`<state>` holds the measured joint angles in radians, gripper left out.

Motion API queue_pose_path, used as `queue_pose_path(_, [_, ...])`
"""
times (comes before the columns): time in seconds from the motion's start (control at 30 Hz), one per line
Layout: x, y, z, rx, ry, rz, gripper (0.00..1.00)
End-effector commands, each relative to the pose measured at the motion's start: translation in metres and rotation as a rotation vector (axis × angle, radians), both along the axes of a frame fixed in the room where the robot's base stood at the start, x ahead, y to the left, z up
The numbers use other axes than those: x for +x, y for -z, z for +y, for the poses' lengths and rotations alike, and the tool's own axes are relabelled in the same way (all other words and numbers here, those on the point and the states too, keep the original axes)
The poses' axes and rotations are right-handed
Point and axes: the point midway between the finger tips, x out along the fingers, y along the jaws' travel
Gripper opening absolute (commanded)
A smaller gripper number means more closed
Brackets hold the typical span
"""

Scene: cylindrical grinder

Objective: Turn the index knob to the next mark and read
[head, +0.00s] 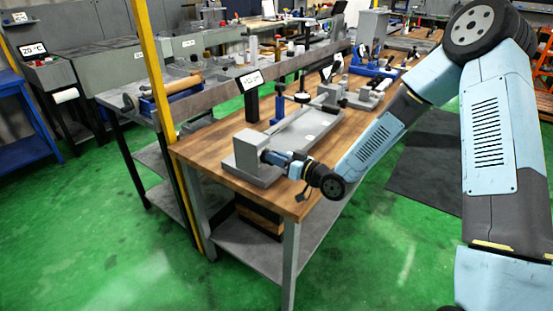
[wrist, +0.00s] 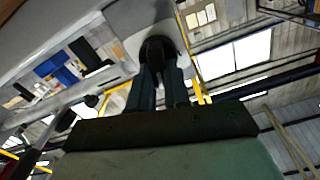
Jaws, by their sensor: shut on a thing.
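A grey block-shaped fixture (head: 252,156) stands at the near end of the wooden bench. My gripper (head: 268,156) reaches its right face from the right, with my wrist low over the bench. In the wrist view, my gripper's two fingers (wrist: 160,85) are closed around a dark round knob (wrist: 158,50) on the pale face of the fixture (wrist: 125,28). The knob's marks cannot be made out in either view. In the head view my gripper hides the knob.
The wooden bench top (head: 215,153) carries a long grey plate (head: 308,128) behind the fixture. A small display (head: 250,80) stands on a dark post at the bench's back edge. A yellow post (head: 152,70) rises at the bench's left. Green floor lies open in front.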

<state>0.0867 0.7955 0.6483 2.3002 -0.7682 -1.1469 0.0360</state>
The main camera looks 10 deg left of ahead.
Motion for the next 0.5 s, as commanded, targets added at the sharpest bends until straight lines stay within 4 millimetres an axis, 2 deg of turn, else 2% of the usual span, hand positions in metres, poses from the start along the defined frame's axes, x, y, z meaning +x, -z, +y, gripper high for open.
queue_pose_path(0.2, [0.0020, 0.0007, -0.0014, 0.037, 0.002, 0.089, 0.00])
queue_pose_path(0.5, [0.0025, 0.0010, -0.0016, 0.054, 0.003, 0.133, 0.00])
